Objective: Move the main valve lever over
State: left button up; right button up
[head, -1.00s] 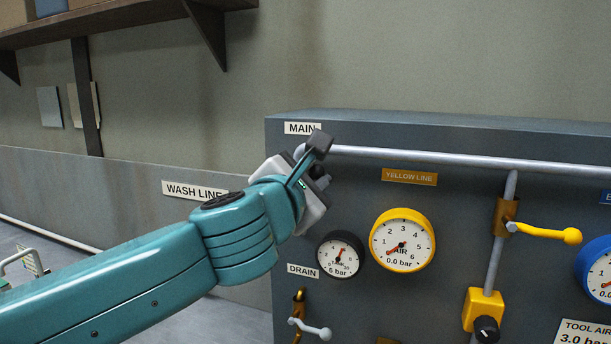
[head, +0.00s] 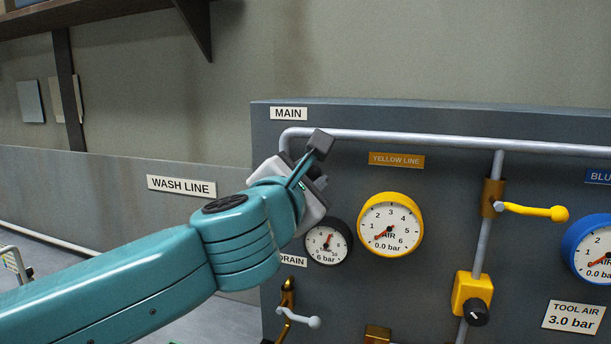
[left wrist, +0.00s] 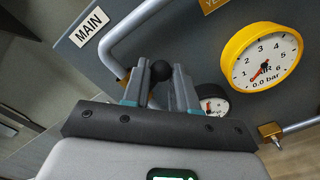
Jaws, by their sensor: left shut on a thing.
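The MAIN label (head: 289,113) is at the panel's upper left, above the bend of a grey pipe (head: 420,142). My left gripper (head: 314,163) is at the panel just below that bend. In the left wrist view my left gripper (left wrist: 161,88) is shut on the main valve lever, whose dark round knob (left wrist: 161,70) shows between the fingers. The rest of the lever is hidden behind the gripper. My right gripper is not in view.
A small black gauge (head: 327,242) and a yellow-rimmed gauge (head: 390,224) sit right of my gripper. A yellow lever (head: 532,211) sticks out farther right. The drain lever (head: 300,318) is below. The wall above the panel is clear.

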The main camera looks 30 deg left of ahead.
pick_arm(q)
jog(key=shift+f, duration=0.1)
jog(key=shift+o, duration=0.5)
jog(key=shift+w+d+f+b, duration=0.1)
jog(key=shift+d+f+b, duration=0.1)
jog(key=shift+f+b, duration=0.4)
jog(key=shift+d+f+b, duration=0.15)
jog(key=shift+f+b, duration=0.3)
jog(key=shift+f, duration=0.1)
jog(key=o, duration=0.9)
jog(key=shift+a, duration=0.15)
jog(key=b+v, duration=0.1)
jog(key=v, duration=1.5)
jog(key=shift+b, duration=0.35)
jog(key=shift+a, duration=0.1)
